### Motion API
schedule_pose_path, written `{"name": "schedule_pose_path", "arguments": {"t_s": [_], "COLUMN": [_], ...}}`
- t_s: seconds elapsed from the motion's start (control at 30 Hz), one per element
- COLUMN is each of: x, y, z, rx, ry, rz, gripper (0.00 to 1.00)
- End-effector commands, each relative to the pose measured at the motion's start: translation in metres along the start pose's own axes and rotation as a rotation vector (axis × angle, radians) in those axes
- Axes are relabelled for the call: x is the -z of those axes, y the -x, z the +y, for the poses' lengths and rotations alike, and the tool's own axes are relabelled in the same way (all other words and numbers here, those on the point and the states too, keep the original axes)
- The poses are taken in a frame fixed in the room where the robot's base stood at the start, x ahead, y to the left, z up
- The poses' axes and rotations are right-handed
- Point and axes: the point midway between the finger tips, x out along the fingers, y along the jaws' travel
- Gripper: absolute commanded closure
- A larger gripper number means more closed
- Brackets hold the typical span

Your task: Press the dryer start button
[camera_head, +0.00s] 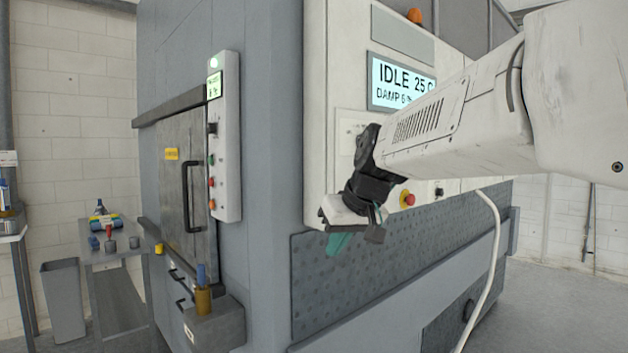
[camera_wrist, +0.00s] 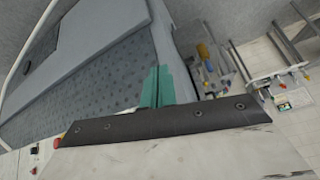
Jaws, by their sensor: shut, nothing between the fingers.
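My gripper (camera_head: 340,243) is in front of the large machine's corner, its teal fingers together and pointing down, with nothing between them. In the wrist view the teal fingers (camera_wrist: 157,87) also show close together. The display (camera_head: 402,84) on the white panel reads IDLE, 25 C and DAMP, partly covered by my arm. Below it, a red button on a yellow base (camera_head: 408,199) and a dark switch (camera_head: 438,192) show just right of my gripper. I cannot pick out a button marked as dryer start; part of this panel is hidden by my arm.
A narrow white panel (camera_head: 228,135) left of the corner has a lit screen and small green and red buttons. A dark door with a handle (camera_head: 190,197) stands beside it. A side table (camera_head: 110,252), a bin (camera_head: 64,300) and a hanging white hose (camera_head: 494,250) are nearby.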

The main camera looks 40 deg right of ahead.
Motion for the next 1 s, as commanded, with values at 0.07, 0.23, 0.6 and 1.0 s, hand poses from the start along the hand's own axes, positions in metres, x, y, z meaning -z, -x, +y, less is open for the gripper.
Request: {"name": "schedule_pose_path", "arguments": {"t_s": [0.07,0.23,0.6,1.0], "x": [0.038,0.095,0.13,0.132], "y": [0.009,0.035,0.071,0.069], "z": [0.044,0.133,0.222,0.221], "rx": [-0.043,-0.144,-0.27,-0.27], "ry": [-0.04,-0.086,-0.116,-0.114], "rz": [0.087,0.248,0.382,0.383], "gripper": [1.0,1.0,1.0,1.0]}}
